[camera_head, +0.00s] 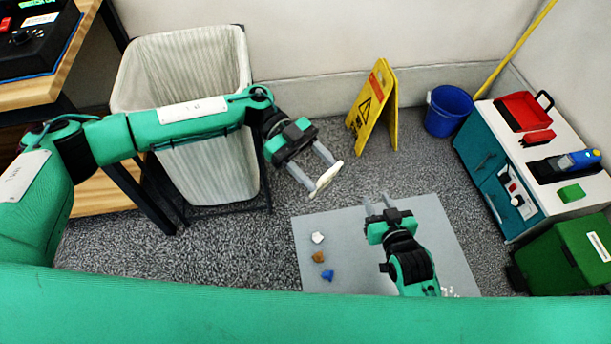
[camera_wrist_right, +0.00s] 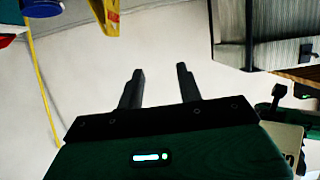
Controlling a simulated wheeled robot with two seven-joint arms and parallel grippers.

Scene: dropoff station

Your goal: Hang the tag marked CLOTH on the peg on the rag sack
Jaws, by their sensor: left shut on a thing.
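The rag sack (camera_head: 228,165) is a tall pale striped bag in a dark frame at the left, behind my left arm. Its peg cannot be made out. My left gripper (camera_head: 318,172) is to the right of the sack, apart from it, and shut on a small cream tag-like piece (camera_head: 326,178). No lettering can be read on it. My right gripper (camera_head: 378,202) is low over the grey mat, open and empty; its spread fingers also show in the right wrist view (camera_wrist_right: 160,70).
The grey mat (camera_head: 440,235) bears small white (camera_head: 317,237), brown (camera_head: 318,257) and blue (camera_head: 327,275) pieces. A yellow floor sign (camera_head: 372,105), blue bucket (camera_head: 448,108), and a teal cabinet (camera_head: 480,160) stand behind and right. A wooden bench (camera_head: 45,95) is at left.

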